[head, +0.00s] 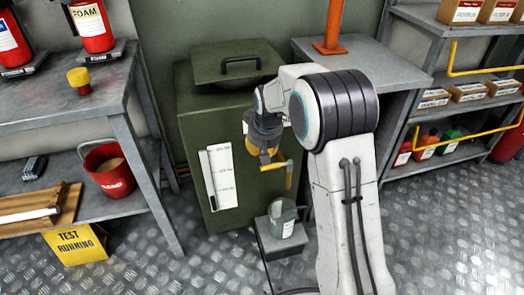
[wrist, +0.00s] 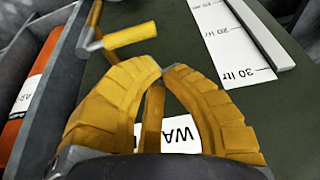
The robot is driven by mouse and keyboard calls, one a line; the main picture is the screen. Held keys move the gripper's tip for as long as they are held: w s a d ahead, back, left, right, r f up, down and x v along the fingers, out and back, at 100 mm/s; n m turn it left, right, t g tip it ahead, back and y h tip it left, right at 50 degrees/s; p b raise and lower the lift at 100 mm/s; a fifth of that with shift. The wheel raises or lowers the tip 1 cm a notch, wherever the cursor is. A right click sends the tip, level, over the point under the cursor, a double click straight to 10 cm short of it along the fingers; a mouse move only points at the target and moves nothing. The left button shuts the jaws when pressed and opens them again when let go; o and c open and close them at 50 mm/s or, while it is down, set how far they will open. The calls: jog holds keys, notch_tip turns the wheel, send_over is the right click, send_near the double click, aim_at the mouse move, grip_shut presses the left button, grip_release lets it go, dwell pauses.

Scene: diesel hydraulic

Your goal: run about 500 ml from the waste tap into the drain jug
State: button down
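The waste tap (head: 289,176) is a yellow fitting low on the front of a dark green tank (head: 190,130). In the wrist view its yellow handle (wrist: 130,36) lies just beyond my fingertips, apart from them in the picture. My gripper (head: 268,162) has yellow ribbed fingers and is beside the tap, in front of the tank. In the wrist view the fingertips (wrist: 164,70) meet, with nothing seen held between them. The drain jug (head: 284,217), grey-green with a white label, stands upright on a low grey stand (head: 270,240) below the tap. Its contents cannot be made out.
A white level scale (head: 222,178) is on the tank front; it also shows in the wrist view (wrist: 232,45). A workbench (head: 60,110) with a red bucket (head: 108,180) stands left. Shelves with boxes stand right. The patterned metal floor between is mostly clear.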

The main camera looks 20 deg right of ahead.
jog(key=shift+b+x, duration=0.9)
jog(key=shift+x, duration=1.75)
